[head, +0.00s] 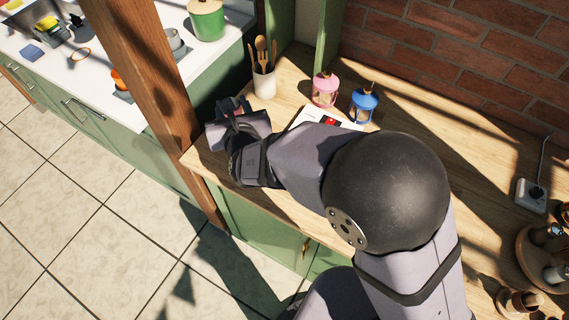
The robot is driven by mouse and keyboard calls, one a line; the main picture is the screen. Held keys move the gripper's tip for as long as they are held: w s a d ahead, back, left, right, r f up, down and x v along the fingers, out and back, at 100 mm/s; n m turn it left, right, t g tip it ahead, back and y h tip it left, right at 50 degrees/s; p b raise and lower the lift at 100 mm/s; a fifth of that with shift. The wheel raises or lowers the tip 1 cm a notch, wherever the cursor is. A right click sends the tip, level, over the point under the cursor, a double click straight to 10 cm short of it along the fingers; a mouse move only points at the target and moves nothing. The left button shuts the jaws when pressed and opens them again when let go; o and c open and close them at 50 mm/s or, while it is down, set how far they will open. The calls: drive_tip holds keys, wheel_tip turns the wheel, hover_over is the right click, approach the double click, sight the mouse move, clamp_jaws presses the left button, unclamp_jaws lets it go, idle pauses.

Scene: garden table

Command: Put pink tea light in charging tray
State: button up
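A pink lantern-like tea light (325,89) stands upright on the wooden tabletop at the back, near the brick wall. A similar blue one (363,104) stands just to its right. My gripper (234,108) is at the left end of the tabletop, left of and apart from the pink tea light. Small red parts show around its dark end, and my wrist covers much of it, so I cannot tell whether it is open or shut or holds anything. I cannot make out a charging tray; my arm hides much of the tabletop's middle.
A white cup with wooden utensils (264,82) stands left of the pink tea light. A flat white item with red and black print (325,119) lies partly under my arm. A wooden post (155,70) rises beside my gripper. A white socket block (531,194) and round wooden holder (537,262) are at right.

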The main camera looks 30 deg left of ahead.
drive_tip(key=s+a+r+b, duration=0.1)
drive_tip(key=s, duration=0.5)
drive_tip(key=w+d+f+m+t+h+b, duration=0.15)
drive_tip(key=d+m+h, duration=0.25)
drive_tip(key=d, duration=0.4)
drive_tip(key=w+d+m+t+h, duration=0.3)
drive_tip(key=d, duration=0.5)
drive_tip(key=shift+s+f+p, duration=0.2)
drive_tip(key=shift+f+p, duration=0.3)
drive_tip(key=shift+f, duration=4.55)
drive_tip(key=shift+f, duration=0.15)
drive_tip(key=o, duration=1)
drive_tip(key=shift+g, duration=0.25)
drive_tip(key=shift+o, duration=0.2)
